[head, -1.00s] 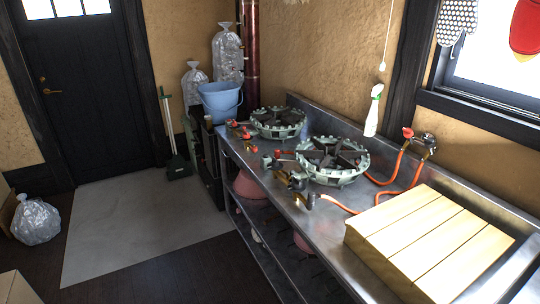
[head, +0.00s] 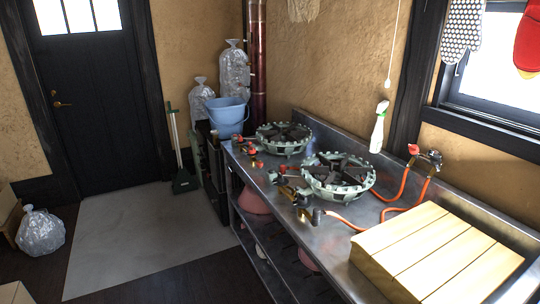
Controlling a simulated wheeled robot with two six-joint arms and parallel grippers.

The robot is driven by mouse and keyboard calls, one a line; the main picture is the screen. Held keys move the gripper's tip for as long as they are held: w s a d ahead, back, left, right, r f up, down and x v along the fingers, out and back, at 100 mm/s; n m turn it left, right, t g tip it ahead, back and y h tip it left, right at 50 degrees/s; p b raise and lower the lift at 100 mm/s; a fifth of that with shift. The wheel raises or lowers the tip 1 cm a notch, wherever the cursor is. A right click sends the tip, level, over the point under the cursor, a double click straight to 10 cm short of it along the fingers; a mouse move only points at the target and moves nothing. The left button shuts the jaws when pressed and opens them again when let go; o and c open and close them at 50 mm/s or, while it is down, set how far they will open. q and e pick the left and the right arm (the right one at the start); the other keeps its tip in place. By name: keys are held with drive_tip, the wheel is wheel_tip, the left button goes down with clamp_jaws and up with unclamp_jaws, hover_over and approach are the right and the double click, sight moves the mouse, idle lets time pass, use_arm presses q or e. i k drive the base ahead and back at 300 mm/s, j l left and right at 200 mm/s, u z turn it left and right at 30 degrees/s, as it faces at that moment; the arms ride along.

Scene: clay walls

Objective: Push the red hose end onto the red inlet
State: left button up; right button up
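Two green-rimmed gas burners stand on a steel counter (head: 318,222): a far burner (head: 283,138) and a near burner (head: 338,175). An orange-red hose (head: 400,197) runs from the wall gas tap (head: 428,158), which has a red handle, down to the counter behind the near burner. More orange hose (head: 343,219) shows at the near burner's front, by a brass fitting (head: 317,215). Small red parts (head: 252,150) sit at the far burner's front fittings. I cannot tell which part is the red hose end or the red inlet. Neither gripper is in view.
A slatted wooden box (head: 440,255) covers the counter's near right. A blue bucket (head: 227,116) stands beyond the far burner. A spray bottle (head: 379,127) is by the wall. The grey floor mat (head: 140,235) is clear; a clear bag (head: 40,231) lies at left.

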sight(282, 168)
drive_tip(key=i+j+z, duration=0.15)
drive_tip(key=z, duration=0.2)
drive_tip(key=i+j+z, duration=0.2)
drive_tip(key=z, duration=0.15)
drive_tip(key=i+j+z, duration=0.15)
drive_tip(key=z, duration=0.2)
drive_tip(key=i+j, duration=0.15)
drive_tip(key=j, duration=0.25)
drive_tip(key=i+j+z, duration=0.1)
drive_tip(key=j, duration=0.25)
drive_tip(key=i+j, duration=0.25)
drive_tip(key=j, duration=0.15)
drive_tip(key=i+j+z, duration=0.1)
drive_tip(key=j, duration=0.3)
drive_tip(key=i+j, duration=0.2)
drive_tip(key=j, duration=0.2)
drive_tip(key=i+j+z, duration=0.1)
drive_tip(key=j, duration=0.3)
